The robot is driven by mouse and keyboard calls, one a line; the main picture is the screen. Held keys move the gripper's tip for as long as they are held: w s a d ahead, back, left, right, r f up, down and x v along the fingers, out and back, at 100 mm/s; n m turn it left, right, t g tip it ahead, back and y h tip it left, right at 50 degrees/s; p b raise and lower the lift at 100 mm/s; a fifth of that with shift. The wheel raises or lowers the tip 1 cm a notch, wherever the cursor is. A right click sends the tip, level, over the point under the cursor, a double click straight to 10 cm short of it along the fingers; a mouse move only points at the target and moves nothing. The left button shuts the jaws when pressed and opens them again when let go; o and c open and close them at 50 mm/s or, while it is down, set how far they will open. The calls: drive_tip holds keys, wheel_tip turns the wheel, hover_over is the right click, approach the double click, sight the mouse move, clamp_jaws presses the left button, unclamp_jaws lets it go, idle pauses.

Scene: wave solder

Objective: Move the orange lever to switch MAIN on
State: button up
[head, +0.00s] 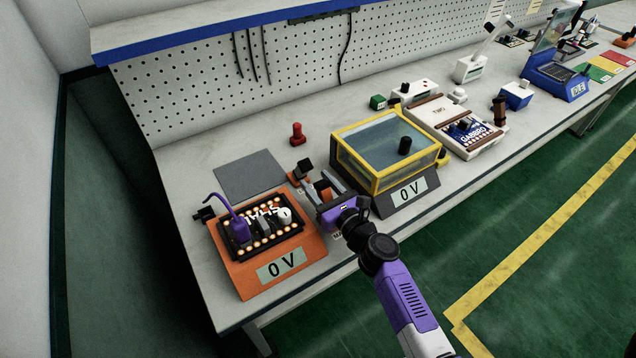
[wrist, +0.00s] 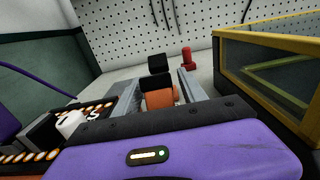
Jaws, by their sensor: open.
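The orange lever piece (wrist: 160,97) shows in the wrist view between the two grey fingers of my gripper (wrist: 158,86), with black parts behind it. Contact with the fingers cannot be told. In the head view my gripper (head: 322,186) is open, low over the bench between the orange unit and the yellow-framed tank. A black block (head: 304,166) stands just beyond the fingertips; it also shows in the wrist view (wrist: 158,63). My purple gripper body hides the lever's base, and the MAIN label cannot be read.
The orange unit (head: 230,273) with a purple cable (head: 228,205) stands left, its display reading 0 V. The yellow-framed tank (head: 375,185) stands close right, its display (head: 408,192) also reading 0 V. A red knob (head: 297,133) and a grey mat (head: 249,174) lie behind.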

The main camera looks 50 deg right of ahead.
clamp_jaws()
idle(1.3)
